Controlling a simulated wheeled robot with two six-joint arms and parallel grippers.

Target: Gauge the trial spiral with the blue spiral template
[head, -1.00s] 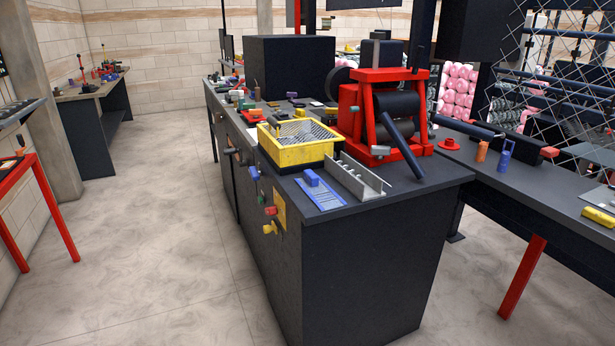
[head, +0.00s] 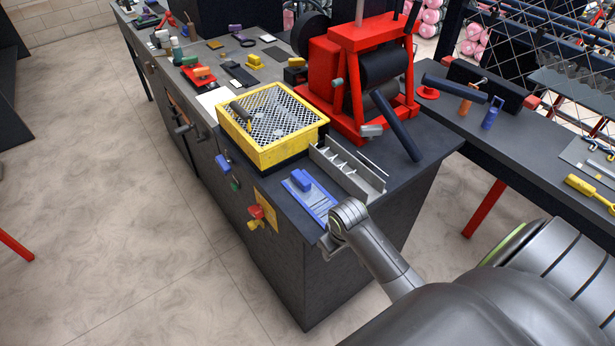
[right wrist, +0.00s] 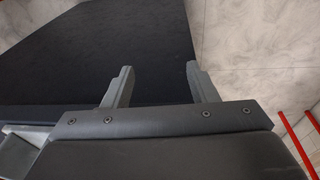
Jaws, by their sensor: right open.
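The blue spiral template (head: 314,201) is a flat, ribbed blue plate with a raised block, lying near the front corner of the dark bench. A thin pale rod (head: 373,164) lies beside the grey notched channel; I cannot tell whether it is the trial spiral. My right arm reaches in from the right, and its wrist end is just in front of the template's near end, covering part of the bench edge. In the right wrist view my right gripper (right wrist: 160,82) is open, with nothing between its fingers. My left gripper is not in view.
The grey notched channel (head: 345,168) stands right of the template. A yellow mesh-floored tray (head: 272,150) and a red roller machine (head: 330,75) stand behind. Coloured knobs (head: 257,213) stick out of the bench side. A second bench (head: 545,150) is at right.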

